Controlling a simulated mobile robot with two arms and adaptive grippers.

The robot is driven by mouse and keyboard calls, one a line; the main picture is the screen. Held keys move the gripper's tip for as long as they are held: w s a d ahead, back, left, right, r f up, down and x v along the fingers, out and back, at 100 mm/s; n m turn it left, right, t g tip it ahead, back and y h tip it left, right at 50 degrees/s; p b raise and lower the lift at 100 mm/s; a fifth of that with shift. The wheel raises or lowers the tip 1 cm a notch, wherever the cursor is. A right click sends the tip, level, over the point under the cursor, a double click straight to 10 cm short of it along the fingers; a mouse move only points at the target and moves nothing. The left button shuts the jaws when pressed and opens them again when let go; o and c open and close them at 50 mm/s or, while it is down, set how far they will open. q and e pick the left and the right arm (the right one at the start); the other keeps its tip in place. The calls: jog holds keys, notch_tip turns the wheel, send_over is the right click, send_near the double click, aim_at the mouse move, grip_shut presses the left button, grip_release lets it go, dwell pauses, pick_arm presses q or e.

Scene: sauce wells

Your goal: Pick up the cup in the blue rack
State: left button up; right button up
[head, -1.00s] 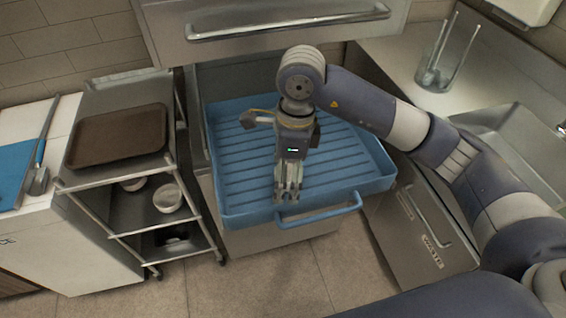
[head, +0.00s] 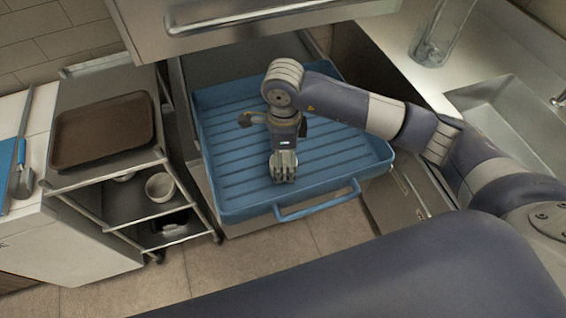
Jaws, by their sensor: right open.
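The blue rack (head: 340,185) is a wide, ribbed tray with a handle at its front, pulled out below a steel drawer front. I see no cup in it; a small one behind my gripper or arm would be hidden. My right gripper (head: 284,178) points down over the middle of the rack. It is open, with nothing visible between its fingers. Whether the fingertips touch the rack floor I cannot tell. My left gripper is not in view.
A steel cart at the left bears a brown tray (head: 103,131) on top and a white cup or bowl (head: 160,187) on a lower shelf. A glass holder (head: 437,38) and a sink (head: 505,125) are at the right. My own large link fills the bottom.

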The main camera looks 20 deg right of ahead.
notch_tip(320, 180, down, 2)
jog(key=shift+f, duration=0.2)
jog(key=c, duration=1.2)
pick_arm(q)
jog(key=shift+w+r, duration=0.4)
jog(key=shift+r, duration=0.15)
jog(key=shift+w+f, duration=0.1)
pick_arm(e)
jog(key=shift+r, duration=0.1)
